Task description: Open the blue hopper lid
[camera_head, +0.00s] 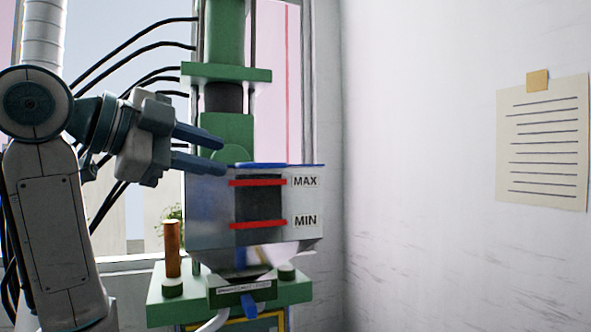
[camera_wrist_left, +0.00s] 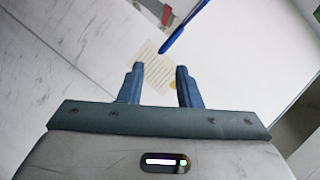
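The metal hopper (camera_head: 212,215) has a dark level window with red MAX and MIN lines. Its blue lid (camera_head: 300,166) shows edge-on as a thin strip along the hopper's top and appears to lie flat. My left gripper (camera_head: 222,156) is at the hopper's top left, fingers apart and pointing right, with nothing visible between them. In the head view the lower finger overlaps the hopper's top left corner; I cannot tell whether it touches. The left wrist view shows the open fingers (camera_wrist_left: 160,75) and a blue bar (camera_wrist_left: 185,28), probably the lid's edge, beyond them. My right gripper is not in view.
The hopper sits on a green machine (camera_head: 228,130) with a column behind it. A copper-coloured post (camera_head: 172,249) stands at lower left. Black cables run behind my left arm. A paper sheet (camera_head: 543,145) hangs on the right wall. The space right of the hopper is clear.

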